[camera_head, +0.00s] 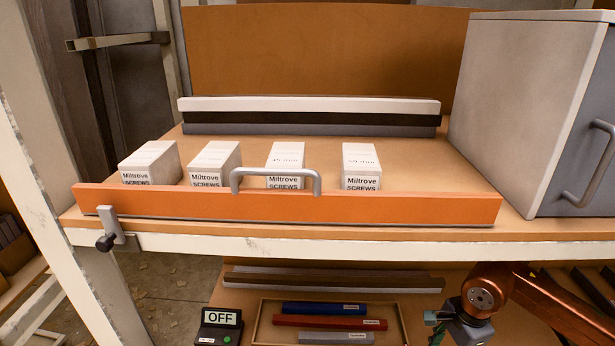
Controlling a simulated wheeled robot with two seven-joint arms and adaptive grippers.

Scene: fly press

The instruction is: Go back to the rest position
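My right arm comes in from the lower right, copper-coloured. Its gripper (438,325) hangs low, in front of the lower level and right of a shallow tray (403,325). It is small and partly cut off, so I cannot tell whether it is open or shut. I see nothing held in it. My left gripper is not in view.
A grey cabinet (520,110) stands right. Below are the tray with coloured bars and an OFF display (221,318). A black-knobbed clamp (108,238) sits at the shelf's left edge.

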